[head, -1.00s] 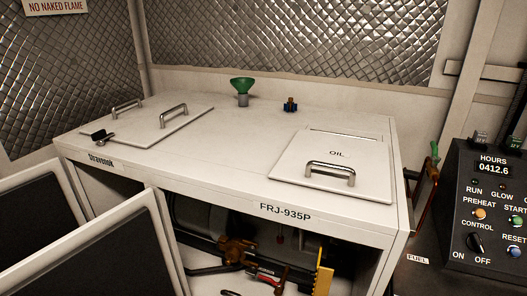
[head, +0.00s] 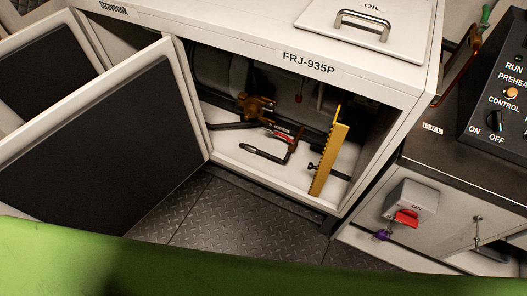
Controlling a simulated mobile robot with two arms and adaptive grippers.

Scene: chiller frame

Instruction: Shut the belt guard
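A yellow panel (head: 330,155), which looks like the belt guard, stands upright inside the open cabinet (head: 345,203) under the FRJ-935P label. I see it nearly edge-on, with a toothed or slotted edge on its left side and a small black knob (head: 312,167) low on that side. It stands swung out toward the cabinet's front opening, near the right side. What lies behind it is partly hidden in shadow. Neither of my grippers is in view.
A cabinet door (head: 110,140) stands open at the left. A brown clamp-like part (head: 255,107) and a dark-handled tool (head: 262,153) are inside the cabinet. At right are a red switch (head: 406,218) and the control panel (head: 500,105). The tread-plate floor (head: 240,225) in front is clear.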

